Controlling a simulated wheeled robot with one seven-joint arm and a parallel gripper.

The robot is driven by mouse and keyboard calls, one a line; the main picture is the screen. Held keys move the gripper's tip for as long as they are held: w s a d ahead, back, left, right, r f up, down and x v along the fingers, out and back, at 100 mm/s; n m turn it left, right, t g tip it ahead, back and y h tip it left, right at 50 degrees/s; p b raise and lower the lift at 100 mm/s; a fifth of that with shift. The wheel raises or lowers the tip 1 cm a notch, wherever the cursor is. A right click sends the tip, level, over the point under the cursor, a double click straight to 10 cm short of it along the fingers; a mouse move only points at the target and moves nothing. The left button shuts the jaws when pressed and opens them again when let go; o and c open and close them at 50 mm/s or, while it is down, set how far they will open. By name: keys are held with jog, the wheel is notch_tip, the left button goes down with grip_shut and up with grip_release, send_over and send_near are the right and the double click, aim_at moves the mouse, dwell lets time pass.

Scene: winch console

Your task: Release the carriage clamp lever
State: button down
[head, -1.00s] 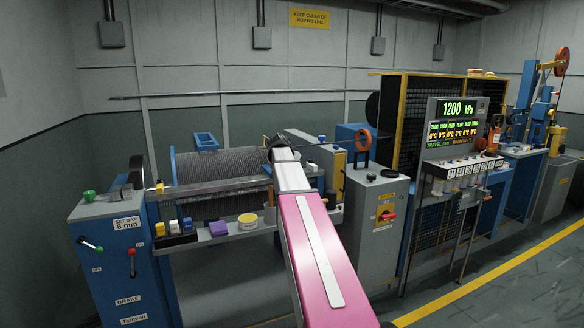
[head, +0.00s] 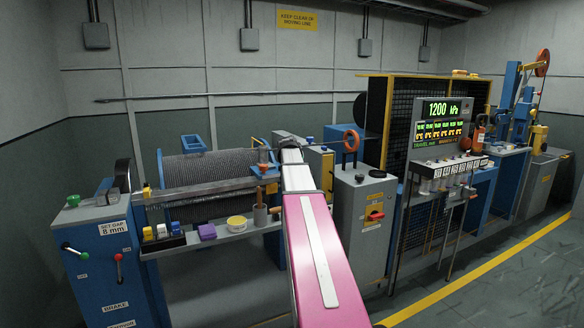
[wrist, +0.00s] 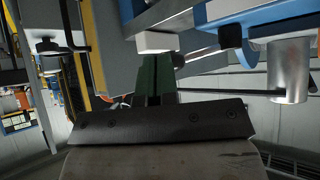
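My arm reaches forward in the head view; my gripper is at its far end, hidden there behind my own links. In the wrist view the dark bracket of my gripper fills the lower middle, with narrow dark green parts (wrist: 155,78) in front of it; I cannot tell whether they are its fingers or how far apart they are. A small carriage-like part with orange and blue pieces (head: 262,168) sits on the rail just left of my arm. I cannot pick out the clamp lever for certain. A black knob (wrist: 230,36) shows near the top of the wrist view.
The ribbed drum (head: 210,172) lies behind the rail. A shelf below holds a purple block (head: 207,232) and a yellow-topped tin (head: 237,222). The blue brake cabinet (head: 108,265) stands left, a grey cabinet (head: 350,235) right of my arm. A silver cylinder (wrist: 290,72) is at right in the wrist view.

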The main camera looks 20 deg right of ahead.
jog(key=shift+w+d, duration=0.45)
jog(key=shift+d, duration=0.1)
jog(key=shift+w+d, duration=0.1)
dwell(0.4)
jog(key=s+a+r, duration=0.1)
jog(key=s+r, duration=0.6)
jog(key=s, duration=0.4)
jog(key=shift+s+a+r, duration=0.15)
jog(key=shift+s+a, duration=0.1)
jog(key=shift+a, duration=0.15)
